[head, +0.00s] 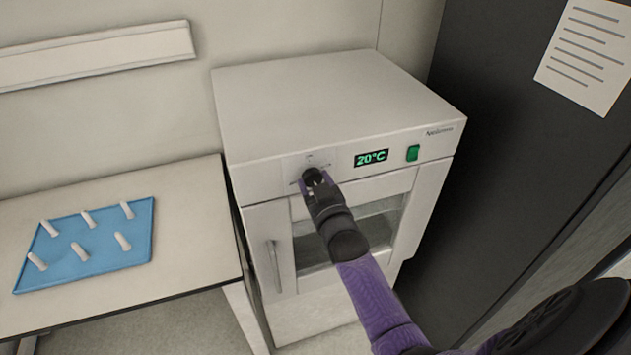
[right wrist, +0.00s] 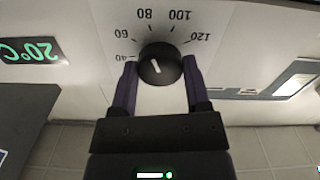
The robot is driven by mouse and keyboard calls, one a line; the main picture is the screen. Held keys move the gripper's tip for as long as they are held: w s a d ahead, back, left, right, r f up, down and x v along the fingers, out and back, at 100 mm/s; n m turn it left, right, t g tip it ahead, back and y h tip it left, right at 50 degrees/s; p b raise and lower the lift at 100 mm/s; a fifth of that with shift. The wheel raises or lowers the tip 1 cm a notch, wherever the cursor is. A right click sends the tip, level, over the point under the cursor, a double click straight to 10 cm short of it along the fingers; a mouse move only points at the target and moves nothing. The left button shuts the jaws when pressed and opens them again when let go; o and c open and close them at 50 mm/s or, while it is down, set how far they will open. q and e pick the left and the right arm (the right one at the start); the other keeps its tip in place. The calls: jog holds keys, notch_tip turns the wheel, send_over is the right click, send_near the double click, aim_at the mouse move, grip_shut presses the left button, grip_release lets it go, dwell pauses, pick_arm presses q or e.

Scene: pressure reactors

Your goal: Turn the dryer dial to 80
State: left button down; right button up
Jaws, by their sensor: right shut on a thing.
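The dryer (head: 320,105) is a white cabinet with a green display (head: 371,158) that reads 20°C. Its black dial (right wrist: 160,64) sits on the front panel, mostly hidden behind my gripper in the head view. In the right wrist view the printed scale around it shows 40, 60, 80, 100 and 120. The dial's short white mark lies off the 80, on the side near the 40 end. My right gripper (right wrist: 159,82) has one purple finger on each side of the dial and is shut on it; it also shows in the head view (head: 312,178). My left gripper is out of view.
A green switch (head: 412,153) is right of the display. The dryer door has a window and a handle (head: 274,266) below. A blue tray (head: 75,262) with several white pieces lies on the bench at left. A dark cabinet (head: 500,130) stands close on the right.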

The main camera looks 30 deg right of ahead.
jog(key=shift+f, duration=0.15)
dwell(0.3)
jog(key=o, duration=1.3)
jog(key=shift+s, duration=0.15)
jog(key=p+v, duration=0.1)
jog(key=v, duration=0.8)
jog(key=shift+s+a, duration=0.2)
jog(key=shift+s, duration=0.1)
